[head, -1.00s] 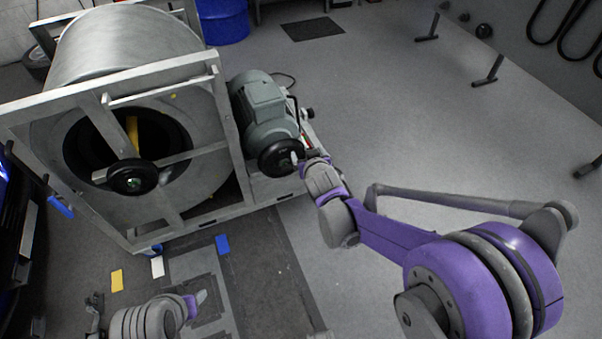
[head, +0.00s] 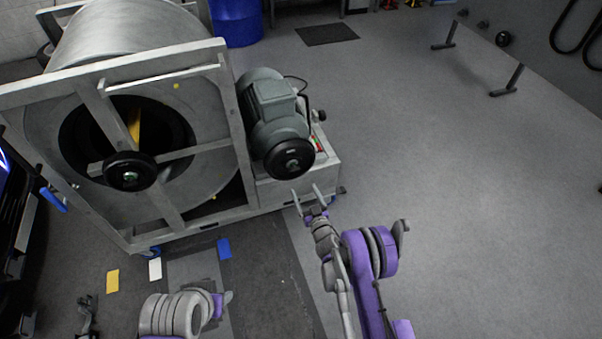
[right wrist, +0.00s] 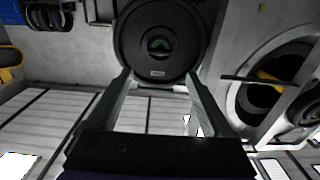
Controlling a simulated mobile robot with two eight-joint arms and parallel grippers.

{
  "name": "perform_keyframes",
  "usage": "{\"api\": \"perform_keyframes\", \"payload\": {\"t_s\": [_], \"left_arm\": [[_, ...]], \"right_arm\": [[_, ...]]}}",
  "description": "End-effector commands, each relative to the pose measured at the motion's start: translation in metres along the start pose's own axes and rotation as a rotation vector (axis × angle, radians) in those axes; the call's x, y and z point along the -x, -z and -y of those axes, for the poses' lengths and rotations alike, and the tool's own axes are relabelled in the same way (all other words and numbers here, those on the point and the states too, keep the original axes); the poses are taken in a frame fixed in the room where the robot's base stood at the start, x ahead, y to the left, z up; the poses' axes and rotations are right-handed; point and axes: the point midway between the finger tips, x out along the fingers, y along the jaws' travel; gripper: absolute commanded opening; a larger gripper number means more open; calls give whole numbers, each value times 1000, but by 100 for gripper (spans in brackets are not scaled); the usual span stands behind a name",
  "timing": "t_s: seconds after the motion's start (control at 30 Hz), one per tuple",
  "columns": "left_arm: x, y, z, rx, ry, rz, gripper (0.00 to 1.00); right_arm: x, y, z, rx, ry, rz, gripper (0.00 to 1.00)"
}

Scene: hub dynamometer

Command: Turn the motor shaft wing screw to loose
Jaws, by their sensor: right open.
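The motor shaft wing screw is a black round knob (head: 290,159) on the near end of the grey-green motor (head: 270,105). In the right wrist view the knob (right wrist: 160,25) faces me, with a small green mark at its middle. My right gripper (head: 308,193) is open and empty, just below and in front of the knob. In the right wrist view its fingertips (right wrist: 160,76) are spread near the knob's lower edge; I cannot tell whether they touch it. My left gripper (head: 226,299) is low at the left, away from the motor; its jaw state is unclear.
A large metal drum (head: 130,45) stands in a grey frame (head: 237,130) left of the motor. A second black knob (head: 130,171) sits at the drum's centre. The floor (head: 450,180) to the right is open. A blue barrel (head: 236,22) stands behind.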

Motion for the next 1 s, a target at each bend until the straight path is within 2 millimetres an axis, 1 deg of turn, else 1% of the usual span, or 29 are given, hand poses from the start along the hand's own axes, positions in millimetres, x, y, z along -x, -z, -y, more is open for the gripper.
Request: {"api": "perform_keyframes", "payload": {"t_s": [0.17, 0.4, 0.5, 0.6, 0.7, 1.0], "left_arm": [[2, 1, 0, 0, 0, -1, 50], [3, 1, 0, 0, 0, -1, 50], [3, 1, 0, 0, 0, -1, 50], [3, 1, 0, 0, 0, -1, 50], [3, 1, 0, 0, 0, -1, 50], [3, 1, 0, 0, 0, -1, 50]], "right_arm": [[-25, 1, 0, 0, 0, 0, 85], [-72, 1, 0, -1, -1, 0, 85], [-87, 1, 0, 0, -1, 0, 85], [-97, 1, 0, 1, -1, 1, 85], [-102, 1, 0, 0, -1, 1, 85], [-104, 1, -1, 0, -1, 1, 85]]}}
